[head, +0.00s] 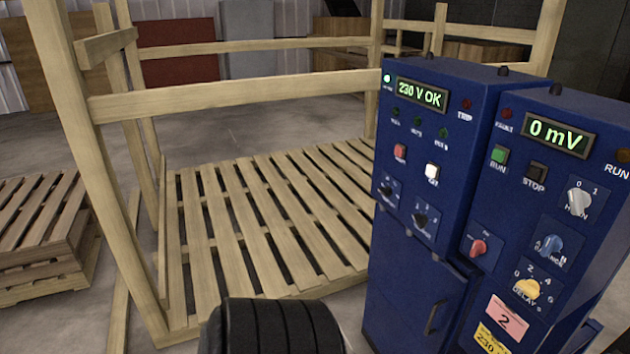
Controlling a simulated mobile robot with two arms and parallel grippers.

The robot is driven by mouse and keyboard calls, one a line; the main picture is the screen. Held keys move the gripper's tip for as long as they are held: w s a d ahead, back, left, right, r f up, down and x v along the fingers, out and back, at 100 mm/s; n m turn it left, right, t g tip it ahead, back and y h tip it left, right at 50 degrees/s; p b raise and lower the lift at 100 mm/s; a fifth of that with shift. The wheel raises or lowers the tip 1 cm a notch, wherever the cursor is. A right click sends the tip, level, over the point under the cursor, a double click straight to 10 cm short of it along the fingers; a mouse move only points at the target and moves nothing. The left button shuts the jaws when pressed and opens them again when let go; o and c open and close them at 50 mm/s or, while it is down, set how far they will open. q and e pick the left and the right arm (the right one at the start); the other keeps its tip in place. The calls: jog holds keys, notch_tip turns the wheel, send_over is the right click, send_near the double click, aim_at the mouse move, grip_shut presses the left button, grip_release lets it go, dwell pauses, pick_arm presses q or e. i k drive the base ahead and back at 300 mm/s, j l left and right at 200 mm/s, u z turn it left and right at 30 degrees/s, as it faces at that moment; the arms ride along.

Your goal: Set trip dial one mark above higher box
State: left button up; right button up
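Two blue control cabinets stand at the right. The left cabinet (430,160) has a display (421,95) reading "230 V OK" and a dark red lamp (467,103) labelled TRIP. The right cabinet (520,215) has a display (557,136) reading "0 mV". No dial is legibly labelled trip. The right cabinet carries a grey knob (579,202) marked 0 and 1, a blue-grey dial (549,245) with unclear lettering, a yellow DELAY S dial (528,290) and a red-tipped knob (479,247). No boxes on a conveyor are in view. Neither gripper is in view.
The left cabinet has small black knobs (421,218), and a door with a handle (436,317). RUN (499,155) and STOP (536,172) buttons are on the right cabinet. A wooden-railed slatted platform (260,215) fills the middle. A pallet stack (45,240) stands left.

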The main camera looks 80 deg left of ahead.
aim_at(387, 191)
jog(key=j+u, duration=0.25)
jog(key=u, duration=0.15)
jog(key=k+j+u, duration=0.1)
jog(key=j+u, duration=0.45)
jog(key=u, duration=0.3)
jog(key=j+u, duration=0.25)
jog(key=u, duration=0.15)
jog(key=i, duration=0.05)
